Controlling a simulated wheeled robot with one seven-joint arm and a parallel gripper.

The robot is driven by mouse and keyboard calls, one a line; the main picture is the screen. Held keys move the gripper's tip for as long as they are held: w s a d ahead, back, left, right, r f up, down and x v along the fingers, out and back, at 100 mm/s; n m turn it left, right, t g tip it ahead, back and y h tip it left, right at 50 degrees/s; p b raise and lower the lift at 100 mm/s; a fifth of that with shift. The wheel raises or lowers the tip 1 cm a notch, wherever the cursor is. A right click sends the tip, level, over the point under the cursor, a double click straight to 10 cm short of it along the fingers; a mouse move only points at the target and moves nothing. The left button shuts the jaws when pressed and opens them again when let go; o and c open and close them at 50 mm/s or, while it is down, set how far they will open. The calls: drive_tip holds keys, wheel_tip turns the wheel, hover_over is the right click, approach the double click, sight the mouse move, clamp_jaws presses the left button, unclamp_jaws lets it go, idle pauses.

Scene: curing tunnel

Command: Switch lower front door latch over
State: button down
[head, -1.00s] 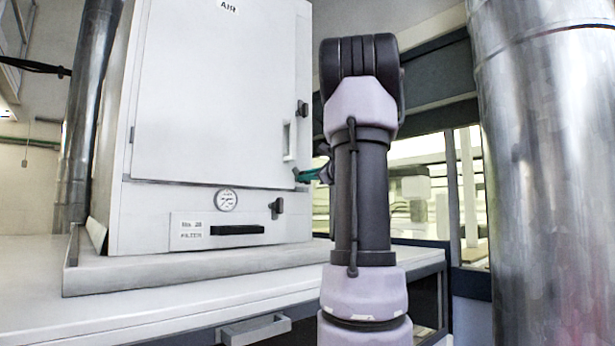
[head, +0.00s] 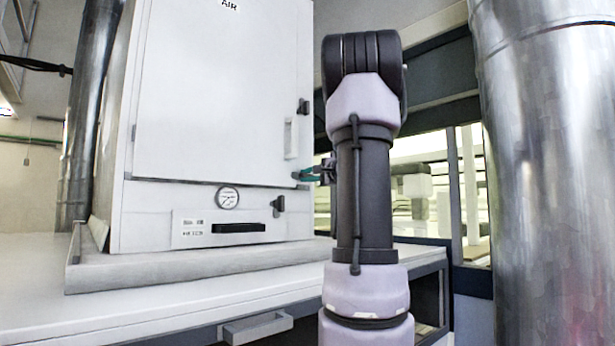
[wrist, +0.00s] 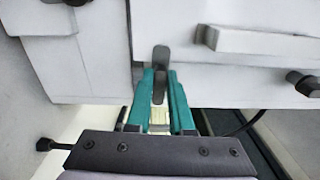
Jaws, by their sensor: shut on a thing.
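The white cabinet door (head: 215,90) is closed in the head view. The lower front door latch is a dark grey lever (wrist: 160,64) at the door's edge in the wrist view. My gripper (wrist: 160,88) has its teal fingers shut on this lever, one on each side. The upper latch (head: 304,106) is dark and stands upright on the same door edge. It also shows in the wrist view (wrist: 305,82).
A pale door handle (head: 291,138) sits between the two latches. Below the door are a round gauge (head: 228,198), another dark latch (head: 277,206) and a filter drawer with a black handle (head: 239,228). A shiny metal duct (head: 540,170) stands at the right.

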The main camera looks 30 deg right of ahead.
drive_tip(key=shift+f+n, duration=0.2)
drive_tip(key=shift+n, duration=0.2)
drive_tip(key=c, duration=0.8)
unclamp_jaws()
drive_tip(key=shift+r, duration=0.1)
drive_tip(key=s+d, duration=0.1)
drive_tip(key=s, duration=0.9)
drive_tip(key=shift+s+d, duration=0.25)
drive_tip(key=shift+s, duration=0.15)
